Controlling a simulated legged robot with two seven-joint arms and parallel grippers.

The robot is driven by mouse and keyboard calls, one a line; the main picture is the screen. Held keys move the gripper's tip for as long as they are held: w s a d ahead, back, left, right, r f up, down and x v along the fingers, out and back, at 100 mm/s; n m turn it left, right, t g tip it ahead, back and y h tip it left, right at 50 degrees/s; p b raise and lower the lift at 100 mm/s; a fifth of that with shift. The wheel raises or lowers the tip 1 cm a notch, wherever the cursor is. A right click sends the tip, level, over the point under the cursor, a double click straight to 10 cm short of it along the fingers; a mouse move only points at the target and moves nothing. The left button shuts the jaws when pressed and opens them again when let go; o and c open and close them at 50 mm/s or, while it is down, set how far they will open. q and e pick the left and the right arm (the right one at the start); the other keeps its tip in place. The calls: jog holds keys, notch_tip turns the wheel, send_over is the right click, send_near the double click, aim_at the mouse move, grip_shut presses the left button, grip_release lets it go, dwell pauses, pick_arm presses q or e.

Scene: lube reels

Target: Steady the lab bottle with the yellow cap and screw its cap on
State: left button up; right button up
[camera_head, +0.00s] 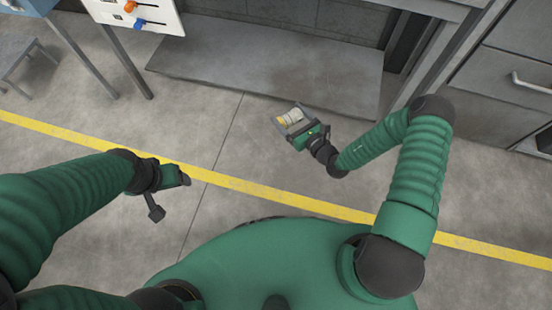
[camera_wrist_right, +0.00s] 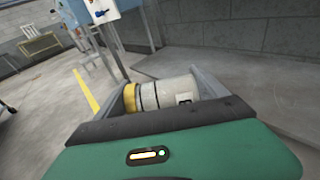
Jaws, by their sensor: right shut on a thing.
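The lab bottle (camera_head: 294,115) is pale with dark bands and lies crosswise between the fingers of my right gripper (camera_head: 291,119). It also shows in the right wrist view (camera_wrist_right: 170,92), with a dark mark on its right part. Its yellow cap (camera_wrist_right: 130,97) is at the left end, by the left finger; I cannot tell how tightly it sits. My right gripper (camera_wrist_right: 163,92) is shut on the bottle, held above the floor. My left gripper (camera_head: 170,192) is apart from the bottle, at the left; its finger gap does not show clearly.
A low grey slab (camera_head: 270,65) lies beyond the right gripper. Grey drawers (camera_head: 510,80) stand at the right. A yellow line (camera_head: 245,186) crosses the open floor.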

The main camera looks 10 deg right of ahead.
jog(key=s+f+n+g+y+b, duration=0.1)
jog(key=f+b, duration=0.5)
jog(key=f, duration=0.6)
jog(key=s+f+n+g+y+b, duration=0.1)
jog(key=f+b, duration=0.5)
jog(key=f, duration=0.7)
jog(key=s+f+n+g+y+b, duration=0.1)
jog(key=f+b, duration=0.5)
jog(key=f, duration=0.7)
jog(key=shift+s+a+n+g+y+b, duration=0.1)
jog(key=shift+s+n+g+y+b, duration=0.25)
jog(key=shift+n+g, duration=0.2)
pick_arm(q)
jog(key=s+x, duration=0.2)
jog(key=x, duration=0.8)
jog(key=s+f+x, duration=0.1)
jog(key=s+x, duration=0.1)
jog(key=x, duration=0.9)
jog(key=shift+s, duration=0.35)
pick_arm(e)
jog(key=shift+r, duration=0.1)
jog(key=shift+w, duration=0.1)
